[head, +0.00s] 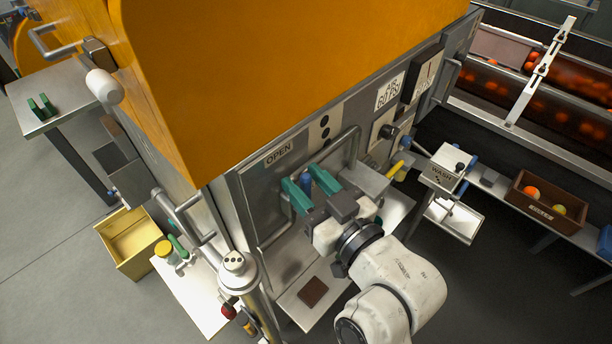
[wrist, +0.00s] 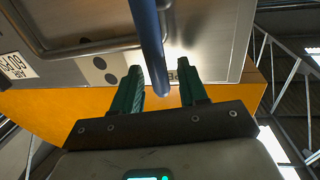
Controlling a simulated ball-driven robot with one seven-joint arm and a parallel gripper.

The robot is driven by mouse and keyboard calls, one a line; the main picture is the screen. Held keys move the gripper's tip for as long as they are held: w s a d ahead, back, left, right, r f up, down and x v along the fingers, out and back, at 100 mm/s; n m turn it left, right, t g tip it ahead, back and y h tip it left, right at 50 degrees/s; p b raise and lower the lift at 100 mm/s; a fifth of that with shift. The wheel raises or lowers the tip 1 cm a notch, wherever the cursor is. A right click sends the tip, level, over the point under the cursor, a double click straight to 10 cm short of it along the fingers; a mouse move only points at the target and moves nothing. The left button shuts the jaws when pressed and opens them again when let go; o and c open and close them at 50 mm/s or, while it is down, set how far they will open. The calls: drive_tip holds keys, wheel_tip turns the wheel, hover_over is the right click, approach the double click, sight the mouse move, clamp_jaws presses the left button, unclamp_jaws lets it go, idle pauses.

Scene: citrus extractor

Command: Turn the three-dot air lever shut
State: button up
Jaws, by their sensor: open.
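The three-dot air lever is a blue bar (wrist: 152,45), standing between my gripper's two green fingers in the wrist view. In the head view a short blue piece of it (head: 306,182) shows between the fingers. My gripper (head: 301,175) is open around the lever, by the grey front panel. The wrist view shows a finger on each side of the bar (wrist: 158,68); I cannot tell whether either touches it. Three black dots (wrist: 98,63) mark the panel beside it. An OPEN label (head: 280,154) sits on the panel. The lever's pivot is hidden.
A metal guard bar (head: 352,145) stands out from the panel near my gripper. The orange housing (head: 300,60) overhangs above. A yellow handle (head: 396,170) and the WASH box (head: 445,165) lie to the right. A white cap with dots (head: 236,260) stands at lower left.

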drive_tip(key=shift+w+a, duration=0.2)
drive_tip(key=shift+w, duration=0.05)
drive_tip(key=shift+c, duration=0.4)
clamp_jaws()
